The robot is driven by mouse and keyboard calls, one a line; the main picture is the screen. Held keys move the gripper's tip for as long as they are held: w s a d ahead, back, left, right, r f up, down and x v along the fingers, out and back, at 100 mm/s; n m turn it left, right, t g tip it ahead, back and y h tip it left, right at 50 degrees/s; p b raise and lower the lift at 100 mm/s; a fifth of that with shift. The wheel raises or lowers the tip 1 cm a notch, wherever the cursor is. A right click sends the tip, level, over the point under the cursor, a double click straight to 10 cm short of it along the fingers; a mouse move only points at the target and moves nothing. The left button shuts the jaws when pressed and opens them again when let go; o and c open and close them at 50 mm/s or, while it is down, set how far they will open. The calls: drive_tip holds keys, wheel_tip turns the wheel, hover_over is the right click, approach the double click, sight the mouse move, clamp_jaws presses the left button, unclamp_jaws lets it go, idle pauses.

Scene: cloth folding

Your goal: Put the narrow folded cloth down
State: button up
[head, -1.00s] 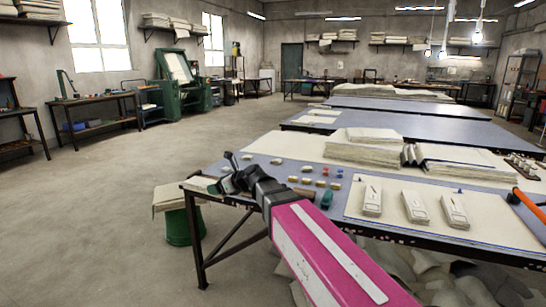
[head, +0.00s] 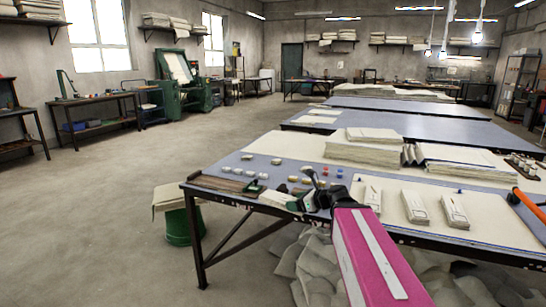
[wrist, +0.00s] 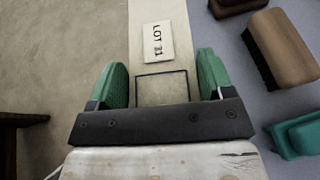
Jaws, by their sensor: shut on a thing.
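The narrow folded cloth (wrist: 141,40) is a cream strip between the green fingers of my gripper (wrist: 161,72) in the wrist view. A white tag (wrist: 158,43) reading "LOT 31" and a thin dark rectangle outline show along this strip. In the head view my gripper (head: 309,197) is at the front edge of the blue-grey table (head: 262,180), with a pale piece of the cloth (head: 280,198) to its left. My gripper is shut on the cloth. I cannot tell whether the cloth touches the tabletop.
Brown flat pieces (head: 228,184) lie at the table's left corner. Several small blocks stand behind my gripper. A brown brush-like block (wrist: 285,45) and a teal object (wrist: 300,137) lie close on the right. Tagged white bundles (head: 415,207) lie right. A green bin (head: 180,225) stands left.

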drive_tip(key=d+f, duration=0.2)
drive_tip(key=d, duration=0.8)
drive_tip(key=shift+s+m+t, duration=0.3)
drive_tip(key=shift+s, duration=0.1)
